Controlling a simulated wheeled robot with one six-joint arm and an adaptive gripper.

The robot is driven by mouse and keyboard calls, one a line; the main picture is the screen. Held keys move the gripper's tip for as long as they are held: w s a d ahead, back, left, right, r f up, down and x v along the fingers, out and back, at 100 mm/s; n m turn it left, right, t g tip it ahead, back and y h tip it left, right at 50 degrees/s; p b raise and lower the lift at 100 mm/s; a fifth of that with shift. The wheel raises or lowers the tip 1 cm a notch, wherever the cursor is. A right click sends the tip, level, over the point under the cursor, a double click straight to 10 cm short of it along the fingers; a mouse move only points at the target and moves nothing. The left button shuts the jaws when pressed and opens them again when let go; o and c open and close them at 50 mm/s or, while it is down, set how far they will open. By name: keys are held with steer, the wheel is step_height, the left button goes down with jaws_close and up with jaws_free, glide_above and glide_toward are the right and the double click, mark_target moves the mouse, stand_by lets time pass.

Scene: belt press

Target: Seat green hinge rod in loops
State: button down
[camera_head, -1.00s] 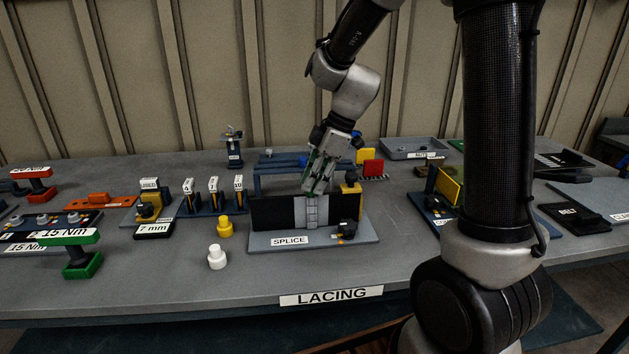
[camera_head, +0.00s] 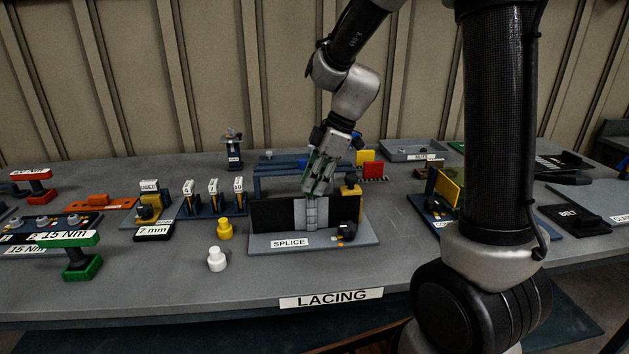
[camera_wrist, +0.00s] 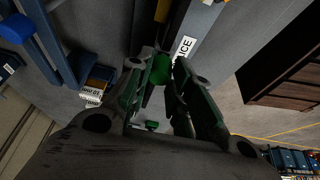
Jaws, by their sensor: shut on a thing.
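My gripper (camera_head: 312,190) is directly above the splice fixture in the head view, its fingers angled down close to the top of the grey loops (camera_head: 312,212). The loops stand upright between two black belt ends (camera_head: 272,214) on the grey fixture base (camera_head: 330,241) labelled SPLICE. In the wrist view my gripper (camera_wrist: 162,72) is shut on a green piece (camera_wrist: 160,66), which I take as the green hinge rod. Its lower part is hidden, and I cannot tell whether its tip touches or enters the loops.
A black block with a knob (camera_head: 348,229) sits at the fixture's right front, beside a yellow-topped post (camera_head: 351,189). A blue rack (camera_head: 275,180) stands behind. Yellow (camera_head: 224,228) and white (camera_head: 217,259) pegs stand at left. The table front is clear.

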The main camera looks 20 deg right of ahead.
steer(key=shift+f, duration=0.3)
stand_by(0.5)
steer(key=c, duration=1.2)
jaws_free()
steer(key=shift+r, duration=0.1)
steer(key=shift+v, duration=3.45)
steer(key=s+d+r+m+t+h, duration=0.1)
steer(key=s+d+m, duration=0.2)
steer(key=s+m, duration=0.2)
steer(key=s+d+r+m+t+h, duration=0.1)
steer(key=s+d+m, duration=0.3)
steer(key=s, duration=0.5)
steer(key=s+d+r+m+t+h, duration=0.1)
steer(key=s+d+r+m+h, duration=0.1)
steer(key=s+d+m, duration=0.2)
steer(key=shift+s+d+r+m+t+h, duration=0.1)
steer(key=shift+s+r+m+t+h, duration=0.1)
steer(key=shift+s+m, duration=0.6)
steer(key=shift+s+d+r+m+t+h, duration=0.1)
steer(key=shift+s+r+m, duration=0.1)
steer(key=shift+s+m, duration=0.55)
